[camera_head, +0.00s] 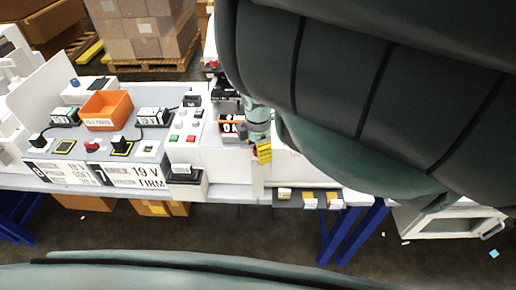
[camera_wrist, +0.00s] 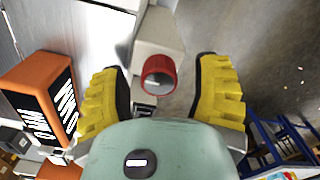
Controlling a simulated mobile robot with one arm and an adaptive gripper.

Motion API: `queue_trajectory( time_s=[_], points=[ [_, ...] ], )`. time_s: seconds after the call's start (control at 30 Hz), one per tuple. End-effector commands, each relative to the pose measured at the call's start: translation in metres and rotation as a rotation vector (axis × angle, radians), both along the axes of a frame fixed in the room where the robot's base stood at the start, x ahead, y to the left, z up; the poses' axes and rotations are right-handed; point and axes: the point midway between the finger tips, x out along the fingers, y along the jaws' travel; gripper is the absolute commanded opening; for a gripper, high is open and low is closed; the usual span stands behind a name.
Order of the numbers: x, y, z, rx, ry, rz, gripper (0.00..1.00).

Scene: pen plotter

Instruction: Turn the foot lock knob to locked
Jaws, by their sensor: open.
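A red round knob (camera_wrist: 158,72) sticks out from a pale block (camera_wrist: 160,30) in the wrist view, with a white mark on its face. I take it to be the foot lock knob; which setting it is at cannot be read. My gripper (camera_wrist: 160,92) is open, with one yellow ribbed finger on each side of the knob and a gap on both sides. In the head view my gripper (camera_head: 264,152) hangs over the front part of the bench, right of the button panel. The knob is not visible there; my arm covers much of the right side.
An orange block with black-and-white lettering (camera_wrist: 40,95) stands close to my left finger in the wrist view. In the head view, a button panel (camera_head: 185,130) and an orange bin (camera_head: 107,110) lie left. Small tagged items (camera_head: 310,200) line the bench's front edge. Floor shows beyond it.

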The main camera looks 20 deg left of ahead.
Motion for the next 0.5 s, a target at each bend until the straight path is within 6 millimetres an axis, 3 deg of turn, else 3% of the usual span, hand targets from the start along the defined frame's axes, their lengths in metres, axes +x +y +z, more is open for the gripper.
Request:
queue_trajectory(
  time_s=[0.3,0.5],
  points=[
    [0.0003,0.0001,-0.0005,0.000,-0.001,0.001,0.65],
    [0.0004,0.0001,-0.0003,0.000,-0.001,0.000,0.44]
  ],
)
